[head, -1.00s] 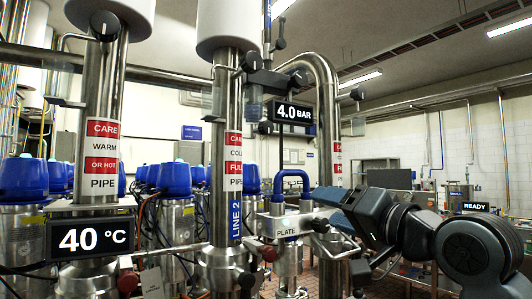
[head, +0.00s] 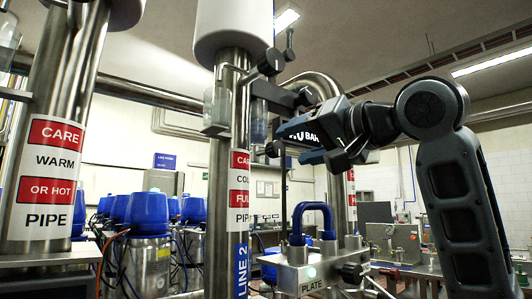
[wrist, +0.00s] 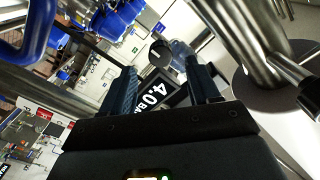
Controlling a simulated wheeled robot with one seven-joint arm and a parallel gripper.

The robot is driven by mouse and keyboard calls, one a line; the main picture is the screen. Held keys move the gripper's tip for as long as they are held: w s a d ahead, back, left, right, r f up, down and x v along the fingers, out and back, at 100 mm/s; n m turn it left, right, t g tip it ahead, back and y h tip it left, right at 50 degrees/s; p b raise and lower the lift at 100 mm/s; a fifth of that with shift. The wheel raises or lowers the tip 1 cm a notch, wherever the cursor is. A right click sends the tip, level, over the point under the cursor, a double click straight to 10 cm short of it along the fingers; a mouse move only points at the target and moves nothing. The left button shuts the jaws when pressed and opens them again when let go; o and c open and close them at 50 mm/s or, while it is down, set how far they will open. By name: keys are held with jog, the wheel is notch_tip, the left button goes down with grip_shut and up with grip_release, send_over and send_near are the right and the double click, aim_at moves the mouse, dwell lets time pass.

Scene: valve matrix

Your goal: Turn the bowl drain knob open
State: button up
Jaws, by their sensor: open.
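A round black knob (head: 274,149) hangs just under a clear glass bowl (head: 258,120) beside the LINE 2 pipe; I take it for the bowl drain knob, though no label shows. In the wrist view, a round black knob (wrist: 160,53) is seen beyond my fingertips, in the gap between them, with clear glass (wrist: 183,54) next to it. My gripper (head: 298,136) is open and empty, to the right of the knob and apart from it. Its fingers (wrist: 165,78) partly cover the 4.0 BAR display (wrist: 156,96). Whether the knob is open or closed cannot be told.
A larger black knob (head: 270,62) and an upright lever (head: 288,52) sit above the bowl. A blue U-shaped handle (head: 311,216) stands on the PLATE block (head: 305,274) below my gripper. The LINE 2 pipe (head: 229,180) rises close on the left.

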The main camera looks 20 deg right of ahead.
aim_at(279, 148)
jog(key=p+x, duration=0.1)
jog(key=x, duration=0.6)
jog(key=c, duration=1)
